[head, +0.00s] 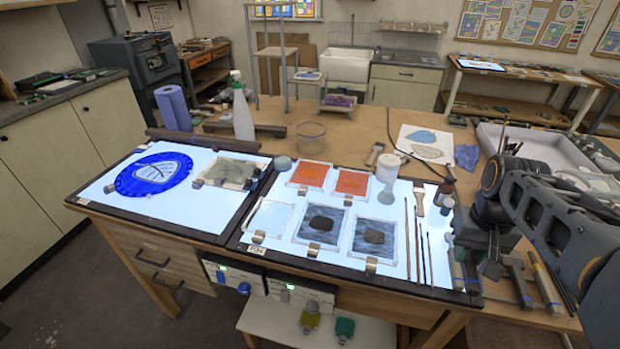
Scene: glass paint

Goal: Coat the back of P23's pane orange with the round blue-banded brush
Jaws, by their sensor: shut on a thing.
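My gripper (492,264) is low at the right end of the light table, beside several tools. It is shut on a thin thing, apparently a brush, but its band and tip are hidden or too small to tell. A brush with a blue band (546,290) lies to its right on the bench. On the right light panel are two orange panes (312,174) (352,183), two grey panes with dark patches (323,224) (375,238) and a clear pane (270,217). A small label (257,250) on the front edge is too small to read, so I cannot tell which pane is P23.
Thin brushes (422,258) lie along the panel's right side. A blue round piece (154,174) lies on the left panel. A white tray (530,148) stands behind my arm.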

